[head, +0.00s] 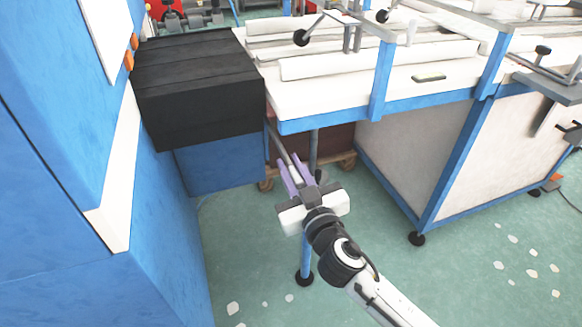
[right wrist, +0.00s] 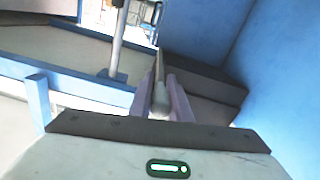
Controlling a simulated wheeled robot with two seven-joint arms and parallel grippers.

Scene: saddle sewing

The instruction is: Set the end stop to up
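A grey bar (head: 281,143), which I take to be the end stop, slants down from the near left corner of the white-topped table. My right gripper (head: 293,169) is below that corner, with its two purple fingers apart and pointing up along the bar. In the right wrist view the bar (right wrist: 159,92) lies between the fingers (right wrist: 160,88), its rounded end toward the camera. The gap on each side is very small, and I cannot tell whether the fingers press on it. My left gripper is not in view.
The white-topped table (head: 345,90) has a blue frame and legs. A black block (head: 200,90) sits left of its corner above a blue box (head: 220,165). A blue cabinet (head: 60,200) fills the left. Green floor (head: 380,240) is clear around my right arm.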

